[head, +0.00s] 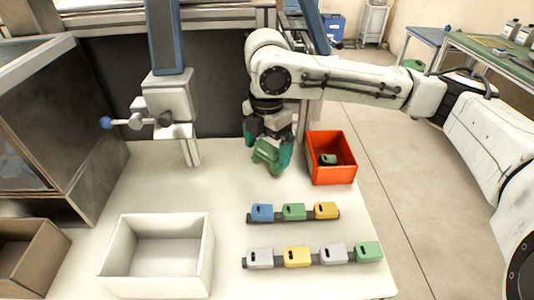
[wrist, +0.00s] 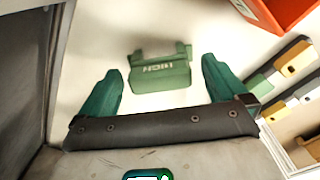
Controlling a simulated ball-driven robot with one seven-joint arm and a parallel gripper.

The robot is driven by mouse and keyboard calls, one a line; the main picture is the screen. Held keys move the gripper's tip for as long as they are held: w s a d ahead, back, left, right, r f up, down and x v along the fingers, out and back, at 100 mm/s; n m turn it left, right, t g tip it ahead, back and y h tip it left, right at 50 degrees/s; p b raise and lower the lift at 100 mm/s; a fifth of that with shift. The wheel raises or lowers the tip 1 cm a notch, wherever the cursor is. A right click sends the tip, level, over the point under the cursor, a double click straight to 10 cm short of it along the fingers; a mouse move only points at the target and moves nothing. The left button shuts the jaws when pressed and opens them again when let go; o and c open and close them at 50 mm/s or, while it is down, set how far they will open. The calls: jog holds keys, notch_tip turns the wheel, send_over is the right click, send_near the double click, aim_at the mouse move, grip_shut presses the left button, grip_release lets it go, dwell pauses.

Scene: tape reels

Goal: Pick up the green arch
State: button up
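The green arch (wrist: 160,74) lies on the white table, with lettering on its face and a short leg at each end. In the head view the arch (head: 265,161) is just below my gripper, partly covered by it. My gripper (head: 269,151) points down with its teal fingers spread. In the wrist view the gripper (wrist: 161,66) is open and empty, with the arch between and beyond the fingertips. No contact with the arch shows; the height gap is hard to judge.
A red-orange bin (head: 343,173) holding a small dark and green item stands close right of my gripper. Two rows of coloured blocks (head: 293,212) lie in front. A white box (head: 115,269) and a brown box (head: 50,243) stand front left. A lever stand (head: 165,105) is left.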

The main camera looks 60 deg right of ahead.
jog(key=c, duration=1.1)
jog(key=shift+o, duration=0.2)
jog(key=shift+r, duration=0.15)
